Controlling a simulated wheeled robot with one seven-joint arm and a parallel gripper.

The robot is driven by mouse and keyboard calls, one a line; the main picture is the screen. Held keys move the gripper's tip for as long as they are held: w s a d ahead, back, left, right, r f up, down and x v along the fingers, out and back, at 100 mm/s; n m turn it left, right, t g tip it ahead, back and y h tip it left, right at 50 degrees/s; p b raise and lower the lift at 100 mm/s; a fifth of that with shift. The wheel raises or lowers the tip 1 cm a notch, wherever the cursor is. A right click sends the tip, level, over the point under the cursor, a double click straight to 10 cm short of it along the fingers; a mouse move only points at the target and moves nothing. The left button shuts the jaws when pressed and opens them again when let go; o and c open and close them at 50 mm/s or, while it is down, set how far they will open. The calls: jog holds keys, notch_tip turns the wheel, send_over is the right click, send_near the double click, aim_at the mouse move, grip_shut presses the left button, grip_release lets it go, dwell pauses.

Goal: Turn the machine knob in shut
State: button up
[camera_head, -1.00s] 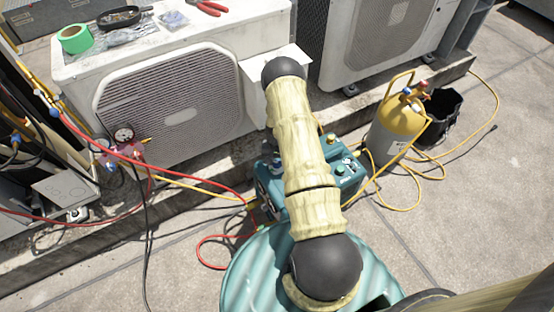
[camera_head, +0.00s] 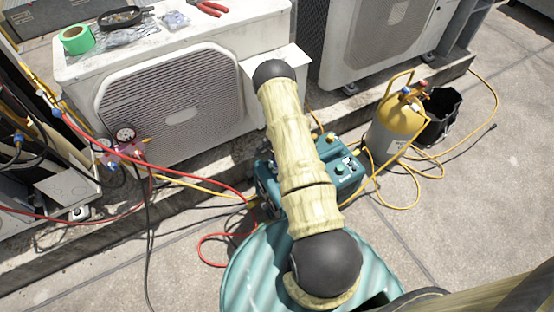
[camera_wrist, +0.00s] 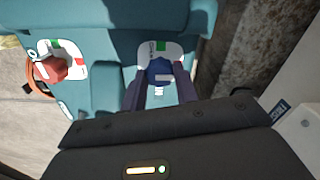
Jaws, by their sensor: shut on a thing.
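The teal machine (camera_head: 345,183) stands on the ground behind my arm in the head view. In the wrist view its teal casing (camera_wrist: 100,22) fills the upper middle. A blue knob (camera_wrist: 158,68) sits on a white label with a green mark, and small lettering on it is hard to read. My gripper (camera_wrist: 160,80) has its two dark fingers on either side of the blue knob and is shut on it. A red knob (camera_wrist: 54,69) sits on another label with green and red marks, apart from the fingers. In the head view my arm hides the gripper and blue knob.
A yellow cylinder (camera_head: 395,130) with hoses stands right of the machine, beside a black bucket (camera_head: 440,112). White condenser units (camera_head: 172,105) stand behind. Red hoses (camera_head: 200,168) and a gauge set (camera_head: 125,136) lie to the left. Open paving is at right.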

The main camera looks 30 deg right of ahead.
dwell(0.3)
jog(key=o, duration=1)
notch_tip(320, 180, up, 18)
jog(key=p, duration=0.4)
jog(key=shift+f, duration=0.25)
